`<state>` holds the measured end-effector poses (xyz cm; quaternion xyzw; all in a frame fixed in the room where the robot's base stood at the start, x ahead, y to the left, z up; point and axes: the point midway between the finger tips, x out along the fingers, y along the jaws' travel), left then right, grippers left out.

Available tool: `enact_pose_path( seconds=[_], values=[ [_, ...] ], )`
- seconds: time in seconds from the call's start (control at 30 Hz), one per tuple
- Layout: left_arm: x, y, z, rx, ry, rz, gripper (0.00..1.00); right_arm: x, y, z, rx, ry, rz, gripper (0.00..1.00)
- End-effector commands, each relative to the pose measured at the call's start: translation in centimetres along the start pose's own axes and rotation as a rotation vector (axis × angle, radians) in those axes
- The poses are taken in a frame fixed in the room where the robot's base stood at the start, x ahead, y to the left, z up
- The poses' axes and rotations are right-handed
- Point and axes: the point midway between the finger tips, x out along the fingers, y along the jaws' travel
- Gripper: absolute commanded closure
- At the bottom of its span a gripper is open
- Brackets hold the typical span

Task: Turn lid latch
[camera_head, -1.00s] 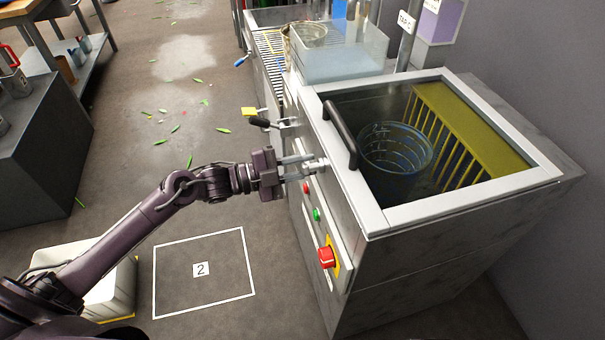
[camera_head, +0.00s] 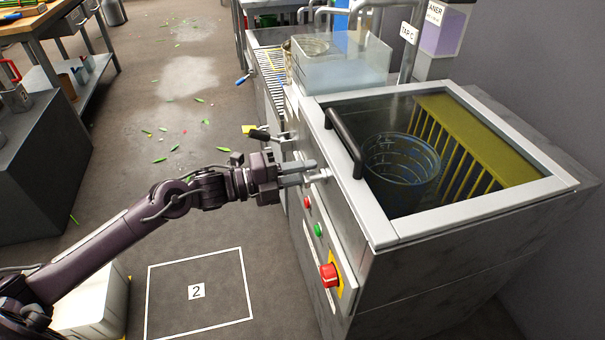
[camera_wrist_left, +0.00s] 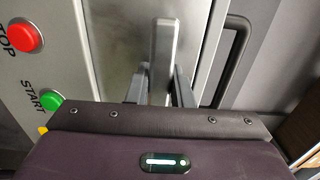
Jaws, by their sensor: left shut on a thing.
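The lid latch (camera_head: 318,177) is a grey metal lever on the front of the steel machine, just below the lid's edge. In the left wrist view the latch (camera_wrist_left: 164,45) stands upright as a flat bar. My left gripper (camera_head: 302,173) reaches it from the left and is shut on it, with one finger on each side. The gripper body hides the latch's lower end in the wrist view. The lid (camera_head: 383,226) is a glass panel in a pale frame, lying closed, with a black bar handle (camera_head: 343,142). My right gripper is not in view.
Below the latch are a red stop button (camera_head: 307,202), a green start button (camera_head: 318,229) and a larger red knob (camera_head: 328,275). A black-gripped lever (camera_head: 260,135) projects beyond my gripper. The floor square marked 2 (camera_head: 225,302) is clear.

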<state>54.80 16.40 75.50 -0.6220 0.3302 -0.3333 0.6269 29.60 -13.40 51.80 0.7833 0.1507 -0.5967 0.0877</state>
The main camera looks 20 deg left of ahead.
Motion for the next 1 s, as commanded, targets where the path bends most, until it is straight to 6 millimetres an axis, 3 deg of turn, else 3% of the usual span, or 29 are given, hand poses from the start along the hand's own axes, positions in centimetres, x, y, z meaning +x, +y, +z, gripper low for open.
enact_pose_path(
  seconds=[0.37, 0.4, 0.57, 0.87, 1.0],
  values=[
    [0.0, 0.1, 0.0, 0.010, 0.001, 0.002, 1.00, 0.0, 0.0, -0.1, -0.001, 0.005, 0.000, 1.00],
    [0.0, 0.1, 0.0, 0.010, 0.001, 0.002, 0.77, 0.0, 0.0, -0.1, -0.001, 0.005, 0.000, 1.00],
    [0.0, 0.0, 0.0, 0.009, 0.000, 0.001, 0.58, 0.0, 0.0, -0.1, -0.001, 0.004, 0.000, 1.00],
    [-0.2, 0.0, 0.0, 0.007, -0.001, 0.001, 0.58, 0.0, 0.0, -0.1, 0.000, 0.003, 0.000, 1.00],
    [-1.5, 0.1, 0.0, 0.005, -0.002, 0.005, 0.58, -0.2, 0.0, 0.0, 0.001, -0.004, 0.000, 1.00]
  ],
)
